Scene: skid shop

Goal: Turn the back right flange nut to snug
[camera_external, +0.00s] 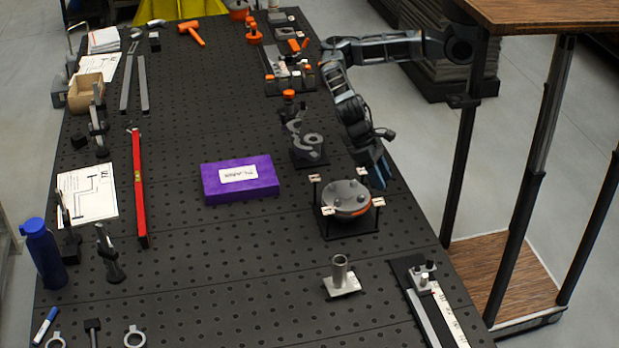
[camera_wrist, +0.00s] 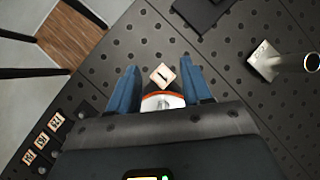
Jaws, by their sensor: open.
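The flange (camera_external: 346,196) is a round grey disc with an orange band on its edge. It sits on a black base plate (camera_external: 350,229) with small white tags on posts around it. Several small dark nuts show on its top, too small to tell which is which or how tight. My gripper (camera_external: 379,182) points down at the far right side of the flange. In the wrist view its two blue fingers (camera_wrist: 160,72) are apart, with a white tag (camera_wrist: 162,76) and part of the flange's pale and orange edge (camera_wrist: 160,101) showing between them. The back right nut is not clearly visible there.
A grey tube on a pale plate (camera_external: 341,276) stands in front of the flange. A purple box (camera_external: 240,179) lies to its left and a dark stand with an orange top (camera_external: 305,140) behind it. A rail fixture (camera_external: 430,300) lies front right. Bare perforated table separates them.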

